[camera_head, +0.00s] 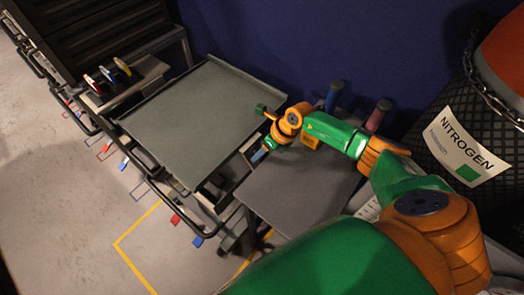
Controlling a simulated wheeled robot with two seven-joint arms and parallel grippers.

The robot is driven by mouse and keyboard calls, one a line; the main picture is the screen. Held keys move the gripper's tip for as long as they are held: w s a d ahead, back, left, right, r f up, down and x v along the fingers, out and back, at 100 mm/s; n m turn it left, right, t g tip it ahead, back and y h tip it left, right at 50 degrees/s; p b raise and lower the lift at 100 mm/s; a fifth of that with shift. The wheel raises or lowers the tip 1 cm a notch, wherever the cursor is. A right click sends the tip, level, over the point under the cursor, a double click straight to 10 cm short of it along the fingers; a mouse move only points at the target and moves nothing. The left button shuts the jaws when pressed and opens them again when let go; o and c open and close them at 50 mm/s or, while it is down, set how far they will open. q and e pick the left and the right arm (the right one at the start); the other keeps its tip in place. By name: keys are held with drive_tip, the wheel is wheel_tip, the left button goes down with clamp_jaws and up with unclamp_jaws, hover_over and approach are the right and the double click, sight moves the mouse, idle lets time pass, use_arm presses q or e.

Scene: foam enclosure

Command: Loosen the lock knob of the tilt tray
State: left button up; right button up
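The tilt tray (195,115) is a wide grey panel with a raised rim on a wheeled cart, left of centre in the head view. My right arm, green and orange, reaches in from the lower right. My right gripper (259,154) is at the tray's right side, just off its edge, pointing down and left. It is small and dark, and I cannot tell whether its fingers are open or touch anything. I cannot make out the lock knob clearly; the wrist may hide it. My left gripper is not in view.
A lower grey table top (295,190) lies right of the tray under my forearm. Two capped cylinders (334,96) stand behind it. A nitrogen container (455,140) with a chain is at the right. Several coloured tools (122,66) sit in a holder at the tray's upper left.

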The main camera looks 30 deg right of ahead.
clamp_jaws()
drive_tip(key=h+p, duration=0.1)
drive_tip(key=p, duration=0.1)
drive_tip(key=r+h+p, duration=0.1)
drive_tip(key=p, duration=0.1)
drive_tip(key=shift+s+a+n+t, duration=0.15)
drive_tip(key=shift+a+n+t, duration=0.1)
drive_tip(key=shift+n+t, duration=0.05)
drive_tip(key=shift+a+f+t+h+p, duration=0.1)
drive_tip(key=shift+f+t+h+p, duration=0.2)
drive_tip(key=shift+h+p, duration=0.2)
drive_tip(key=shift+f+h, duration=0.15)
drive_tip(key=shift+h, duration=0.25)
drive_tip(key=shift+f+n+t+h, duration=0.15)
drive_tip(key=shift+n+t+h, duration=0.15)
drive_tip(key=shift+h, duration=0.3)
drive_tip(key=o, duration=1.2)
unclamp_jaws()
